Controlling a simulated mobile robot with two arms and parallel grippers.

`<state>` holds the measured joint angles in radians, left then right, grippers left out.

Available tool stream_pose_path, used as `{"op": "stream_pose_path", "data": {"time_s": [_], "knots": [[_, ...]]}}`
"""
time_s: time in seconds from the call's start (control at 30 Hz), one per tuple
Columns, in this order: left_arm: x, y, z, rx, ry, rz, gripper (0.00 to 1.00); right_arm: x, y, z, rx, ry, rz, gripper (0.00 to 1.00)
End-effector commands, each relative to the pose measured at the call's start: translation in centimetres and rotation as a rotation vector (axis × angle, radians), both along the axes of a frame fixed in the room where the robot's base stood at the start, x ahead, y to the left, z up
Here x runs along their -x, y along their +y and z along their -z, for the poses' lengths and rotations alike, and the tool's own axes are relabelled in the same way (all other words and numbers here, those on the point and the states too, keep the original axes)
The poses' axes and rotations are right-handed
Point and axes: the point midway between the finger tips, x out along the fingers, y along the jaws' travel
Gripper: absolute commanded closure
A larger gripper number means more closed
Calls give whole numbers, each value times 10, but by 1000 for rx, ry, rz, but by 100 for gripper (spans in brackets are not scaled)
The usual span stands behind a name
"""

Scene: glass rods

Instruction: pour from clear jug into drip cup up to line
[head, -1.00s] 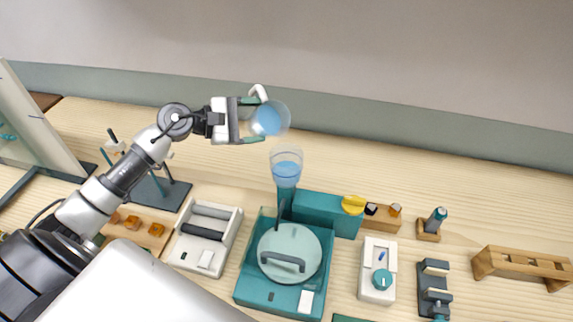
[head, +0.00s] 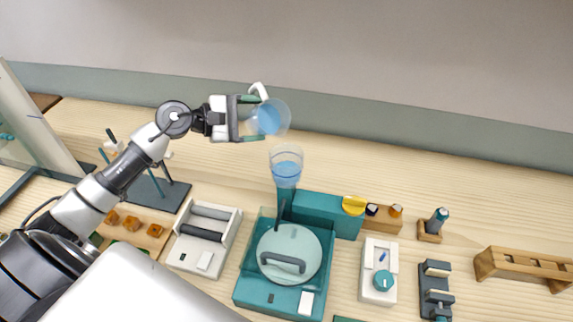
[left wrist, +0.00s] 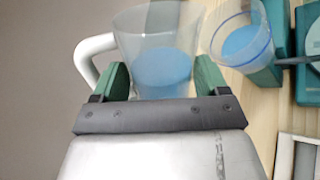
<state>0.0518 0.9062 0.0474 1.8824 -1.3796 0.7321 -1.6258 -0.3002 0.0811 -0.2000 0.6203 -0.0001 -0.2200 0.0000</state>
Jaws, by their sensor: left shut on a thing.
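The clear jug (head: 283,112) with blue liquid and a white handle is held in my left gripper (head: 254,119), whose green fingers are shut on its sides. The jug is above and slightly left of the drip cup (head: 286,160), a clear flared cup holding blue liquid. In the left wrist view the jug (left wrist: 150,45) is between the fingers (left wrist: 160,80), and the cup (left wrist: 242,42) is close to its right. I see no stream between them. How far the jug is tilted is hard to tell, and I cannot make out the line on the cup. My right gripper is not in view.
A teal machine with a round lid (head: 305,245) and a teal block (head: 318,210) are by the cup. A white tray with dark rollers (head: 190,258), a white dial box (head: 378,250) and a wooden rack (head: 520,262) stand around. The table behind the cup is clear.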

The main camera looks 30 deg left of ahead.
Motion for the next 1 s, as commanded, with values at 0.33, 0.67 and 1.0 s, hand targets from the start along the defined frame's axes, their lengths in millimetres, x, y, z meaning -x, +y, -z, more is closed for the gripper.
{"op": "stream_pose_path", "data": {"time_s": [0.33, 0.67, 1.0], "knots": [[0, 0, -1, -10, -8, -1, 55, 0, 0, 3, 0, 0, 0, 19], [0, 0, -4, -40, -26, -1, 55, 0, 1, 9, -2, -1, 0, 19], [0, 0, -4, -39, -25, -1, 55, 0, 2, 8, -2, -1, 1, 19]]}}
